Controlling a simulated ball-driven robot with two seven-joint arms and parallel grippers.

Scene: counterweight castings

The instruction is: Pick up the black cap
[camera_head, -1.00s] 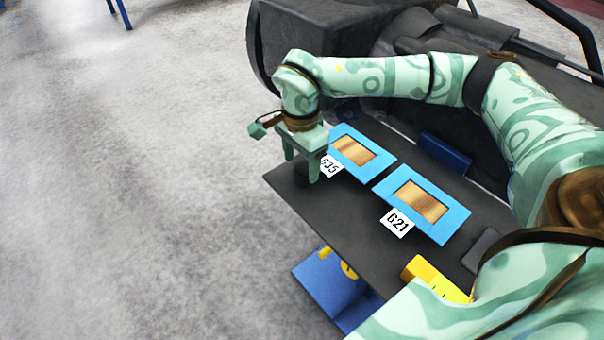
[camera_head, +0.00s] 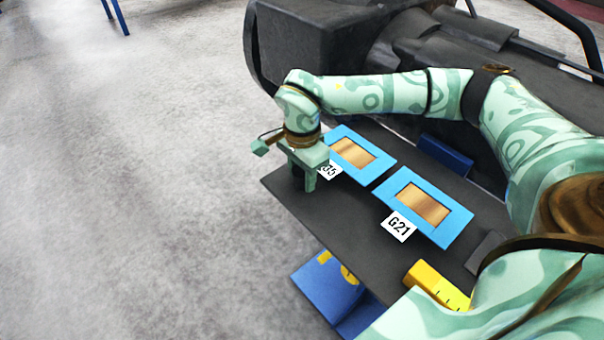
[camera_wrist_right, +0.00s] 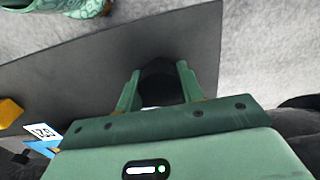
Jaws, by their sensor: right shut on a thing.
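The black cap (camera_wrist_right: 161,84) sits between the two fingers of my right gripper (camera_wrist_right: 158,88) in the right wrist view. The fingers are shut on it, one on each side. In the head view, my right gripper (camera_head: 303,180) is low over the left end of the dark table (camera_head: 335,215). A small dark part of the cap (camera_head: 298,178) shows between the fingers there. Whether the cap touches the table is hard to tell. My left gripper is not in view.
Two blue-framed panels lie on the table, one (camera_head: 440,230) labelled G21 (camera_head: 398,226), the other (camera_head: 375,172) partly behind my gripper. A yellow block (camera_head: 432,284) and a dark grey block (camera_head: 484,251) lie nearer. A dark blue block (camera_head: 445,154) lies behind.

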